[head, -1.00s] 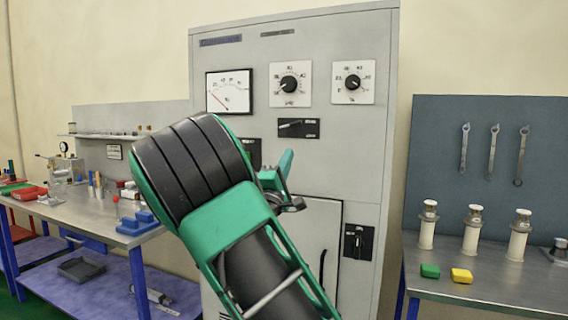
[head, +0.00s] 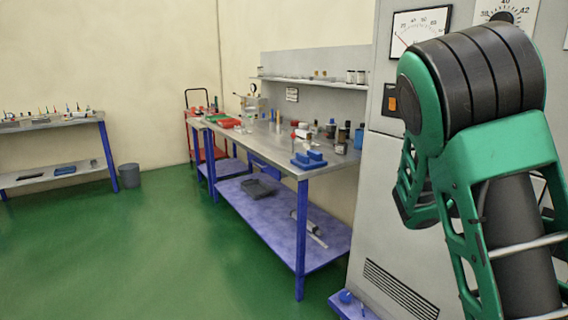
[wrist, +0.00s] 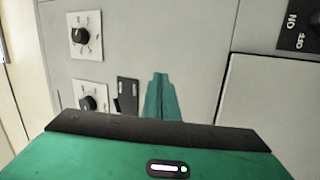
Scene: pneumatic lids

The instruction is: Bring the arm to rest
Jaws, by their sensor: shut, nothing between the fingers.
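My arm (head: 480,150), green with black bands, rises at the right of the head view, bent in front of the grey cabinet. My gripper shows in the wrist view as green fingers (wrist: 161,98) held together, with nothing between them. They point toward the cabinet front (wrist: 190,40); the gap between them and the panel cannot be told. In the head view I cannot make out the fingertips, as the upper arm covers much of that area.
The grey cabinet (head: 372,215) stands close to my arm, with a meter (head: 420,28) and dials (wrist: 86,35). A steel-topped workbench (head: 300,168) holding small items is left of it. Another bench (head: 50,124) and a grey bin (head: 129,176) are farther left. Green floor (head: 150,250) between is clear.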

